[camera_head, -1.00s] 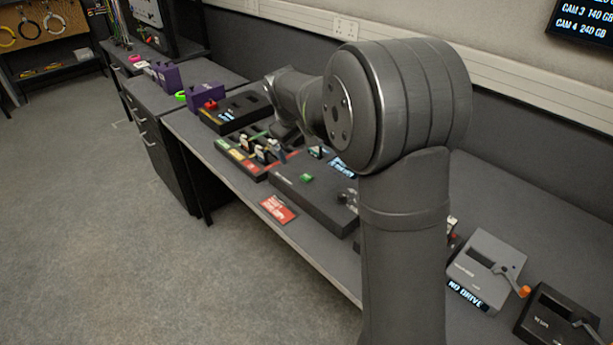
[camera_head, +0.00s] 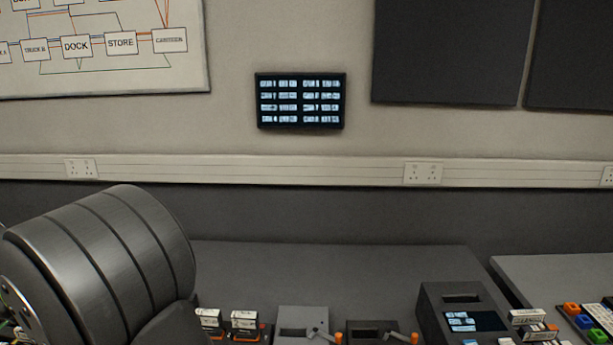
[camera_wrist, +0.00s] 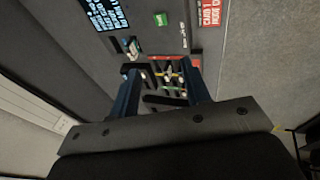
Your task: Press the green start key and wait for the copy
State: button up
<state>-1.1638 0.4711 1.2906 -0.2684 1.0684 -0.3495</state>
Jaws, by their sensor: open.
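The green start key (camera_wrist: 161,19) shows near the top of the wrist view, on the dark copier box (camera_wrist: 165,42). A lit screen (camera_wrist: 103,14) with blurred text is to its left, and a slot with a small light item in it (camera_wrist: 132,47) lies below left. My gripper (camera_wrist: 162,73) is open, its two dark blue fingers apart with nothing gripped. In the wrist picture the fingertips lie below the key, not on it.
A rack with coloured strips (camera_wrist: 168,76) appears between my fingers. A red label (camera_wrist: 211,11) is right of the key. In the head view, a grey crank unit (camera_head: 303,318), a black one (camera_head: 372,328) and a dark screen unit (camera_head: 458,298) line the desk; a monitor (camera_head: 300,101) hangs behind.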

grip_shut()
dwell(1.3)
